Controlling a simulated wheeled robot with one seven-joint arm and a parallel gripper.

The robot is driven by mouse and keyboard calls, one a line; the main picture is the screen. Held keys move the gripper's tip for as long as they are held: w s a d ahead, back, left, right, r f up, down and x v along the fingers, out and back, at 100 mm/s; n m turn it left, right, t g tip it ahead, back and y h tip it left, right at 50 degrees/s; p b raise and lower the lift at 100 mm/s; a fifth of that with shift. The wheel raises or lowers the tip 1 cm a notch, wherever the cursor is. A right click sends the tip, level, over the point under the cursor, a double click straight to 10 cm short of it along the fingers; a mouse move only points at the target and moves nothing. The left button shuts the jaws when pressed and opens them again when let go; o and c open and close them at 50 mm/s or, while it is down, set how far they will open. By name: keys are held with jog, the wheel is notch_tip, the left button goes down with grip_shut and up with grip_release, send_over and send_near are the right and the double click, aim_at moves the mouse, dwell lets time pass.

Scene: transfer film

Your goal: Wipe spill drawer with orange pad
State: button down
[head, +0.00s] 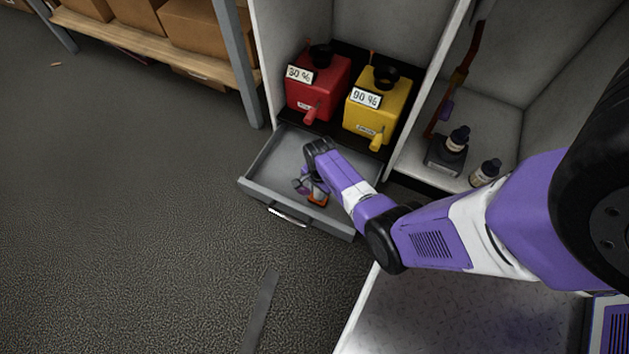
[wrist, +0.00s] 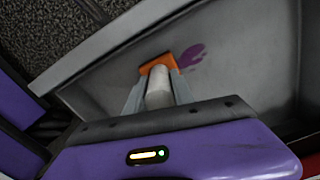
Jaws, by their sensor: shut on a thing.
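The open grey drawer (head: 270,166) sticks out below the cabinet in the head view. My gripper (head: 312,196) is down inside it, near the front wall. In the wrist view my gripper (wrist: 160,88) is shut on the orange pad (wrist: 157,64), which has a pale handle (wrist: 158,90) between the fingers. The pad also shows as a small orange patch in the head view (head: 318,201). A purple spill (wrist: 192,54) lies on the drawer floor just right of the pad in the wrist view. Whether the pad touches the floor is hard to tell.
A red container (head: 318,84) and a yellow container (head: 371,107) stand on the black shelf above the drawer. Small dark bottles (head: 485,172) stand in the compartment to the right. A shelf with cardboard boxes (head: 210,28) is at the back left. The floor left of the drawer is clear.

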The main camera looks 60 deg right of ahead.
jog(key=s, duration=0.3)
jog(key=shift+a+f+p, duration=0.15)
jog(key=shift+f+p, duration=0.15)
jog(key=shift+f, duration=0.05)
jog(key=shift+r, duration=0.1)
jog(key=shift+w, duration=1.35)
jog(key=shift+w+r+b, duration=0.1)
jog(key=shift+w+b, duration=0.4)
jog(key=shift+w, duration=0.45)
jog(key=shift+w+b, duration=0.8)
jog(key=shift+w, duration=0.75)
jog(key=shift+w+b, duration=1)
jog(key=shift+w, duration=1.05)
